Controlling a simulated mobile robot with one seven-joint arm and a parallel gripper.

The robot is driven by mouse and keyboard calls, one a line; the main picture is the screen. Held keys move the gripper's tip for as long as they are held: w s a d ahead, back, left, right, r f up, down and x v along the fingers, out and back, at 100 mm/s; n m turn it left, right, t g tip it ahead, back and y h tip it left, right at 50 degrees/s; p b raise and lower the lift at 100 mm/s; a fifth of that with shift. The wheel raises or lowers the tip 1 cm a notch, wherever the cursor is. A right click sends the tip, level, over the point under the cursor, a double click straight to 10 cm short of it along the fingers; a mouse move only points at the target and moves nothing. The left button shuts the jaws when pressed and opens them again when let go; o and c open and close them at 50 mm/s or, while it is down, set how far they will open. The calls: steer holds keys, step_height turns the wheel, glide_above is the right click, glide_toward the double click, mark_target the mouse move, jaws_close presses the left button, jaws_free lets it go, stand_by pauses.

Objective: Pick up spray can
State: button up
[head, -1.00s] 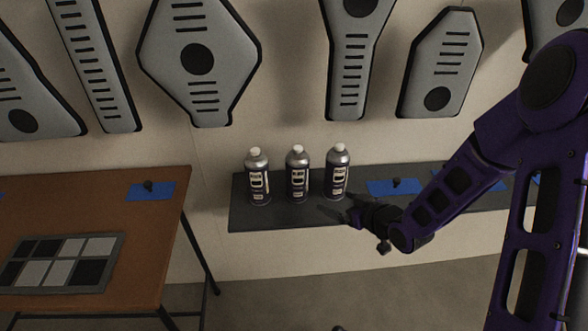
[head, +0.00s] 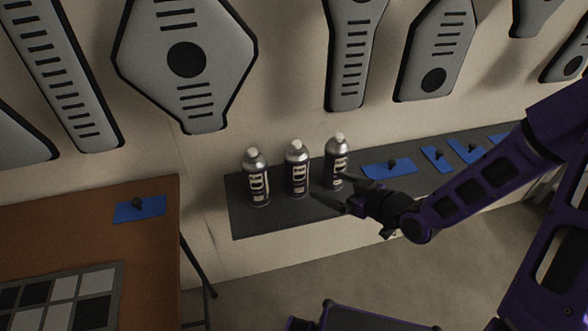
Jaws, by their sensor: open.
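Three spray cans with white caps stand upright in a row on a dark shelf (head: 275,218): the left can (head: 256,180), the middle can (head: 297,170) and the right can (head: 336,161). My gripper (head: 338,192) is open and empty. It reaches in from the right, with its fingers pointing left, just in front of the right can. In this view the upper finger overlaps the lower part of that can. I cannot tell whether it touches the can.
Blue mats (head: 388,169) with small dark knobs lie on the shelf to the right. A brown table (head: 60,230) with a checkered board (head: 65,313) stands at the left. Grey panels (head: 186,95) hang on the wall above. The shelf front left of my gripper is clear.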

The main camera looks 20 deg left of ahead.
mark_target(304, 175)
steer(key=b+x, duration=0.1)
steer(key=x, duration=1)
steer(key=shift+a, duration=0.1)
steer(key=shift+w+b+x, duration=0.25)
steer(key=shift+b+x, duration=0.2)
steer(key=shift+x, duration=2.55)
steer(key=shift+r, duration=0.1)
steer(key=shift+c, duration=0.2)
steer(key=c, duration=1.3)
step_height(304, 175, up, 10)
steer(key=shift+r+p, duration=0.1)
steer(key=shift+p, duration=0.7)
steer(key=shift+c, duration=0.2)
steer(key=o, duration=1)
jaws_close()
